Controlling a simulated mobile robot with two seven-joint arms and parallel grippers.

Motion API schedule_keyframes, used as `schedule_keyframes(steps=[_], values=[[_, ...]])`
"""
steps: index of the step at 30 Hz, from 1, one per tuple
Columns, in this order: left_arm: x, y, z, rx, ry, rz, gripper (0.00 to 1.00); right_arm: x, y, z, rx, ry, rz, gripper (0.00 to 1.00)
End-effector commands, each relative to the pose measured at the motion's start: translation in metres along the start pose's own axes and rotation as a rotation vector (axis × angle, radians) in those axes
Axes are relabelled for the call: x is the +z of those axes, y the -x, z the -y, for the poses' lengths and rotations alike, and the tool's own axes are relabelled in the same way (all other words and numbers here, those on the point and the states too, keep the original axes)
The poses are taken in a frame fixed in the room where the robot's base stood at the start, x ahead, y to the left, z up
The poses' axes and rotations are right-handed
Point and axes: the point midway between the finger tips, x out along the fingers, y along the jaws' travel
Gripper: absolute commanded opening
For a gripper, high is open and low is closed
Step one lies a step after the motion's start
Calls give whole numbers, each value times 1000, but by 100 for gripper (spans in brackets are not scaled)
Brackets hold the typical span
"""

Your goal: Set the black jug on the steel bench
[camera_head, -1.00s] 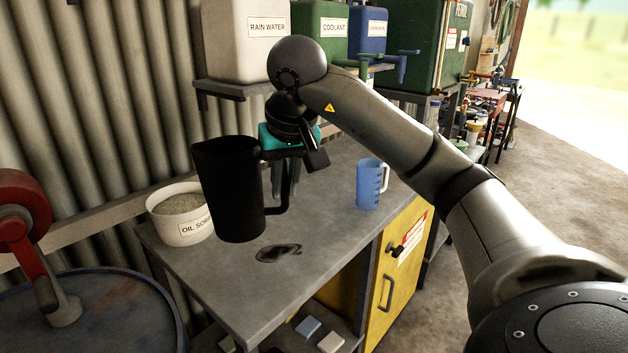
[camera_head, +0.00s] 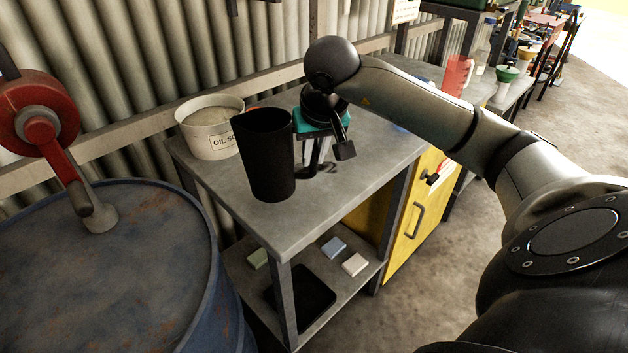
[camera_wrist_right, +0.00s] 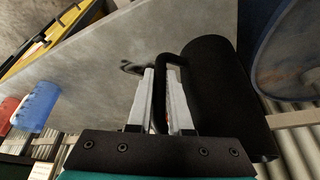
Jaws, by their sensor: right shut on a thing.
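The black jug (camera_head: 266,155) is upright over the front left part of the steel bench (camera_head: 225,190), with its base near the front edge. I cannot tell whether its base touches the top. My right gripper (camera_head: 318,152) is behind and right of the jug in the head view. In the right wrist view, the right gripper (camera_wrist_right: 160,98) is shut on the handle of the jug (camera_wrist_right: 222,95), which passes between its two fingers. The bench top (camera_wrist_right: 105,55) also shows there. My left gripper is out of view.
A white labelled tub (camera_head: 212,140) stands at the bench's back left. A rusty blue drum (camera_head: 110,270) with a red-headed fitting (camera_head: 38,125) is at the left. A yellow cabinet (camera_head: 410,225) is under the bench's right. A blue measuring jug (camera_wrist_right: 36,107) and a red one (camera_head: 457,75) stand farther off.

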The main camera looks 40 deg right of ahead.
Motion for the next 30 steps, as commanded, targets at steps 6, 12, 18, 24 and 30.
schedule_keyframes(steps=[6, 12, 18, 24, 30], values=[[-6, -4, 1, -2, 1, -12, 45, 8, -19, 1, -2, -1, 0, 0], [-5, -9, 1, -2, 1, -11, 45, 19, -45, 1, -2, -1, 1, 0], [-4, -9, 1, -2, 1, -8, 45, 21, -52, 0, -2, 0, -3, 0], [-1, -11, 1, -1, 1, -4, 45, 21, -53, 0, -2, 0, -3, 0], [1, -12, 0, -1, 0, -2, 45, 22, -54, 0, -1, 0, -1, 31]])
